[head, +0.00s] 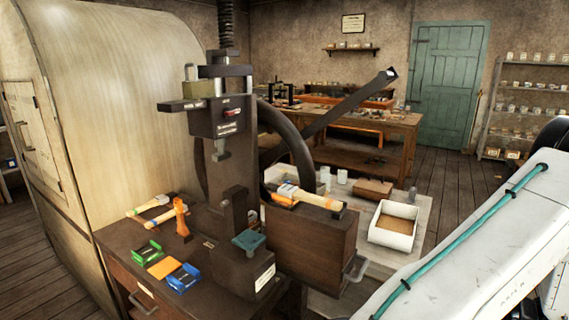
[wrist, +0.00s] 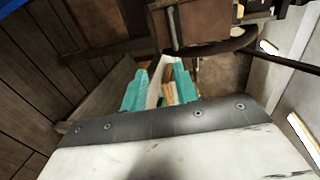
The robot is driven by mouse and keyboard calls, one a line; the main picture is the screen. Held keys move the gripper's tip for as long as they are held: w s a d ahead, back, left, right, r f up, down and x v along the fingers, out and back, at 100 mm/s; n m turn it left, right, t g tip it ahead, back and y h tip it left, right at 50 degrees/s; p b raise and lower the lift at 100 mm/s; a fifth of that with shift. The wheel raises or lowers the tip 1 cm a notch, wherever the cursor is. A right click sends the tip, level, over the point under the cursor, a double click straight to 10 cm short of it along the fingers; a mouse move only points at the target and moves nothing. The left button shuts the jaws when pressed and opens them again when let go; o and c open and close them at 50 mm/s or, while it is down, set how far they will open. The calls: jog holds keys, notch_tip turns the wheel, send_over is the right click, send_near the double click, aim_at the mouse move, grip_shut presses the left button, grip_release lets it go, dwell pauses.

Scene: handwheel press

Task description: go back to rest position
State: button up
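My gripper (wrist: 160,80) shows in the wrist view as two teal fingers held apart. A pale strip and a brown piece show through the gap, and neither looks gripped. The head view shows my white arm at the right, but not my gripper. The dark press (head: 222,118) stands at the middle of the head view, its large handwheel (head: 292,135) partly hidden behind it. A teal block (head: 249,240) sits at the front of the press base. In the wrist view, dark machine parts (wrist: 185,25) lie beyond my fingers, apart from them.
The dark workbench (head: 120,240) holds green (head: 146,252) and blue (head: 183,278) trays, an orange card (head: 163,268) and hammers. A wooden chest (head: 310,245) and an open white bin (head: 396,226) stand to the right. Open floor (head: 455,180) lies behind.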

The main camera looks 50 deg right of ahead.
jog(key=w+a+r+n+g+y, duration=0.1)
jog(key=w+a+r+g+y, duration=0.1)
jog(key=w+a+r+g, duration=0.45)
jog(key=w+a+r+n+g+y, duration=0.1)
jog(key=w+a+r+g+y, duration=0.2)
jog(key=w, duration=0.6)
jog(key=w+a+r+n+g, duration=0.1)
jog(key=w+a+r+g, duration=0.35)
jog(key=w+a, duration=0.3)
jog(key=w+a+r+n+h, duration=0.2)
jog(key=a+r+n, duration=0.1)
jog(key=a, duration=0.5)
jog(key=w+a+r+n+h, duration=0.2)
jog(key=a+r+n, duration=0.2)
jog(key=a+n, duration=0.2)
jog(key=w+a+r+n+h, duration=0.2)
jog(key=a+n, duration=0.3)
jog(key=a, duration=0.6)
jog(key=shift+w+r, duration=0.2)
jog(key=shift+r, duration=0.45)
jog(key=shift+a, duration=0.1)
